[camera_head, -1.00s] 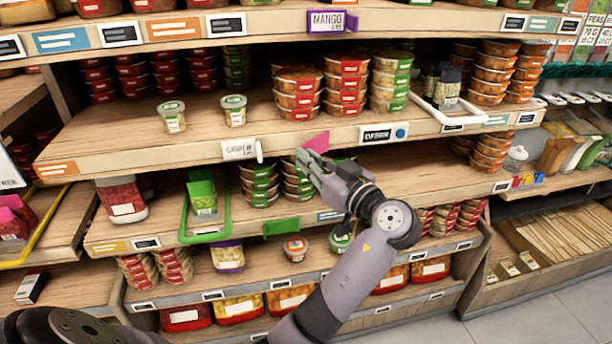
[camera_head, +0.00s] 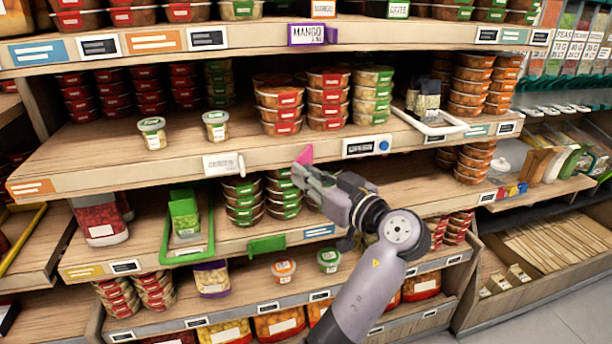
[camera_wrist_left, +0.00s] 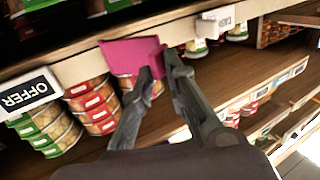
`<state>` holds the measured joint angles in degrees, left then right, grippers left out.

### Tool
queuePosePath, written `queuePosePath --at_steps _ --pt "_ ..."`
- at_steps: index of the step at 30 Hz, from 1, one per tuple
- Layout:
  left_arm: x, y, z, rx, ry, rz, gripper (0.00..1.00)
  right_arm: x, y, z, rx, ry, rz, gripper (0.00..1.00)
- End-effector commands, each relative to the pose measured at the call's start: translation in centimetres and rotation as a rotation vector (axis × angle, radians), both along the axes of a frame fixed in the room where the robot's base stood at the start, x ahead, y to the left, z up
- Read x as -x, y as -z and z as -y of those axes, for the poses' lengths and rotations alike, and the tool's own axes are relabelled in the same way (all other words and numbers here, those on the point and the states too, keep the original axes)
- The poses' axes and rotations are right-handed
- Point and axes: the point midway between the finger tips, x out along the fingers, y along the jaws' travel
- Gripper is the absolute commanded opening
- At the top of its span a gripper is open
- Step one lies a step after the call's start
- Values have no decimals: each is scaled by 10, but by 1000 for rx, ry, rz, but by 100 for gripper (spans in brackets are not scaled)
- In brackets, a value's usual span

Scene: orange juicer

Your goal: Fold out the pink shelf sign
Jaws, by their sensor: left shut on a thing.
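The pink shelf sign (camera_head: 304,155) is on the front edge of the middle shelf, between the white sign and the "OFFER" label. In the head view only a small pink part shows above my gripper. In the left wrist view the pink sign (camera_wrist_left: 128,56) is a flat plate at the shelf edge, with a darker pink part at its right end. My left gripper (camera_head: 302,174) is at the sign, and in the wrist view its fingertips (camera_wrist_left: 158,62) are closed on the sign's right end. My right gripper is not in view.
A white sign (camera_head: 222,162) is to the left on the same edge. The "OFFER" label (camera_head: 366,146) is to the right. A green sign (camera_head: 267,245) is on the shelf edge below. Stacked tubs (camera_head: 243,200) stand under the middle shelf, close to my gripper.

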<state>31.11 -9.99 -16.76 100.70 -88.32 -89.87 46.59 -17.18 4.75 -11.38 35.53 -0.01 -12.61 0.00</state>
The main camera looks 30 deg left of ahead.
Motion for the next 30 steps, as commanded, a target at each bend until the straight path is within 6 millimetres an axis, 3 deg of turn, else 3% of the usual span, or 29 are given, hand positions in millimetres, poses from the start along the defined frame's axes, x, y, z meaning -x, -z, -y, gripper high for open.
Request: queuePosePath --at_steps 1,7,22,26,30 --pt "-6 -8 3 -12 27 16 14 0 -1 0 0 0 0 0" --pt "-6 -7 3 -14 25 14 27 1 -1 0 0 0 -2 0" --pt "-5 -8 2 -13 21 11 28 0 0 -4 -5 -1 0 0" --pt "-5 -25 2 -13 21 16 28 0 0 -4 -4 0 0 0" --pt "-4 -54 3 -13 22 20 28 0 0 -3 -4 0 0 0"
